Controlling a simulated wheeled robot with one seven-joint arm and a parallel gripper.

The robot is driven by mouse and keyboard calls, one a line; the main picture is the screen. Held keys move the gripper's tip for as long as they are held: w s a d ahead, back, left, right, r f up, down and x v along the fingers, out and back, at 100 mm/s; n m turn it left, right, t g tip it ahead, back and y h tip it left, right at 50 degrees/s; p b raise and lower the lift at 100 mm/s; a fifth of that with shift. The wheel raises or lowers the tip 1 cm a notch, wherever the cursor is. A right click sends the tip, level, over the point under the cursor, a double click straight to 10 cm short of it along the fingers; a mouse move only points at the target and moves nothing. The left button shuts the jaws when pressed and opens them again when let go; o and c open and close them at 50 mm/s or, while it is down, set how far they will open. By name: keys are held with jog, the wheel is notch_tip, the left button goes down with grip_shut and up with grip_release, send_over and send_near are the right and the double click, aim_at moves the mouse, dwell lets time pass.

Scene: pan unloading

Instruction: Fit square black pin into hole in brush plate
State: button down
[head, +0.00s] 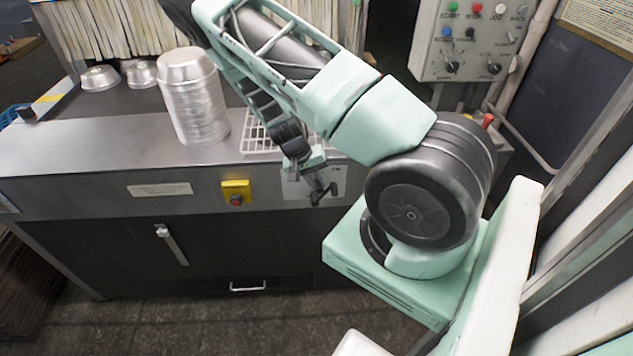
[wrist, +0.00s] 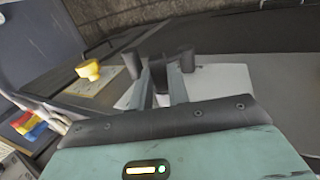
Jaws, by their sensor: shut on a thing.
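My gripper (head: 322,192) is in front of the machine's front edge in the head view, with dark fingers. In the wrist view my gripper (wrist: 160,66) has its two fingers some way apart, shut on a small dark piece (wrist: 158,72) between them. This looks like the square black pin, but its shape is too small to make out. A pale plate (wrist: 222,82) lies behind the fingers in the wrist view, and a pale plate (head: 331,180) shows beside the gripper in the head view. It may be the brush plate. I cannot see its hole or whether the pin touches it.
A stack of metal pans (head: 192,105) stands on the steel counter (head: 105,145), left of a white wire rack (head: 257,137). A yellow switch box (head: 237,192) sits on the machine front. A control panel (head: 470,40) is at the upper right. Floor in front is clear.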

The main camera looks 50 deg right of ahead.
jog(key=c, duration=1.3)
grip_release()
jog(key=shift+o, duration=0.2)
jog(key=shift+w+a+r, duration=0.15)
jog(key=shift+w+r, duration=0.1)
jog(key=shift+r, duration=0.2)
jog(key=b+v, duration=0.2)
jog(key=v, duration=1.4)
jog(key=shift+r+b, duration=0.2)
jog(key=shift+b, duration=0.2)
jog(key=shift+a, duration=0.15)
